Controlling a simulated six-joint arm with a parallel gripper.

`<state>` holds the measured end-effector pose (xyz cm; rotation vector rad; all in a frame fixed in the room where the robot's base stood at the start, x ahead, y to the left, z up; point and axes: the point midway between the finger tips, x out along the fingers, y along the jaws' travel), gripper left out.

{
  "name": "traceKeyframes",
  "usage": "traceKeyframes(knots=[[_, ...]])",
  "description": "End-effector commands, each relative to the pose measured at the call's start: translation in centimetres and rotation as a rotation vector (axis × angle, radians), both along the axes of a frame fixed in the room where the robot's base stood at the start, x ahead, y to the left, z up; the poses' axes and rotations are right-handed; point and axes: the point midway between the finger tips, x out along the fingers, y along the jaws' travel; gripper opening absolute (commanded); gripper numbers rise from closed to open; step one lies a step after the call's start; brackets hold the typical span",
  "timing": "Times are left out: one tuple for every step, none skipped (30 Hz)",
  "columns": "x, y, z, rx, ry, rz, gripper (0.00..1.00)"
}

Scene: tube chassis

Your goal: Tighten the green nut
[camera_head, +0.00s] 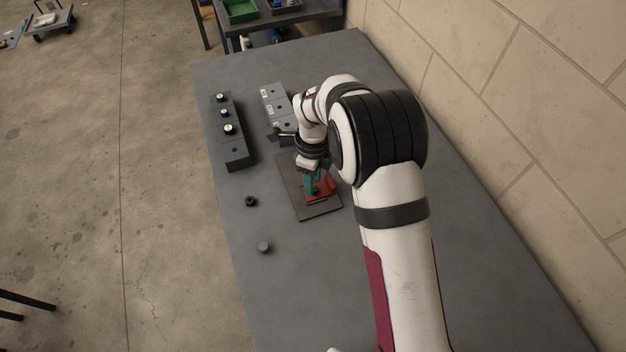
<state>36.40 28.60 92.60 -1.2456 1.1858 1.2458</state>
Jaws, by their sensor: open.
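My gripper (312,184) points down over a dark plate (316,213) in the middle of the table. Teal-green shows at its end, and I cannot tell whether this is its fingers or a green part. A red fixture (327,187) sits on the plate right beside the gripper tip. I cannot make out the green nut; it is hidden or too small. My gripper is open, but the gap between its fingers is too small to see. My arm covers the view right of the plate.
A dark block (238,154) with several round-topped pegs stands on the table (290,290) at left. A grey labelled block (273,98) stands behind the plate. A black nut-like piece (250,201) and a grey round piece (264,247) lie front left. A brick wall (500,90) borders the right.

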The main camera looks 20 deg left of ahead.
Motion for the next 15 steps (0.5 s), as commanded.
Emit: traceKeyframes(knots=[[0.00,0.00,-0.01,0.000,0.000,0.101,0.44],[0.00,0.00,-0.01,0.000,0.000,0.169,0.44],[0.00,0.00,-0.01,0.000,0.000,0.252,0.44],[0.01,0.00,-0.01,0.000,0.000,0.304,0.44],[0.01,0.00,-0.02,0.000,0.000,0.347,0.44],[0.01,0.00,-0.02,0.000,0.000,0.386,0.44],[0.01,0.00,-0.02,0.000,0.000,0.405,0.44],[0.01,0.00,-0.02,0.000,0.000,0.429,0.44],[0.01,0.00,-0.02,0.000,0.000,0.476,0.44],[0.01,0.00,-0.02,0.000,0.000,0.529,0.44],[0.01,0.00,-0.02,0.000,0.000,0.594,0.44],[0.01,0.00,-0.02,0.000,0.000,0.685,0.44],[0.01,0.00,-0.02,0.000,0.000,0.753,0.44],[0.01,0.00,-0.02,0.000,0.000,0.820,0.44],[0.01,0.00,-0.02,0.000,0.000,0.900,0.44]])
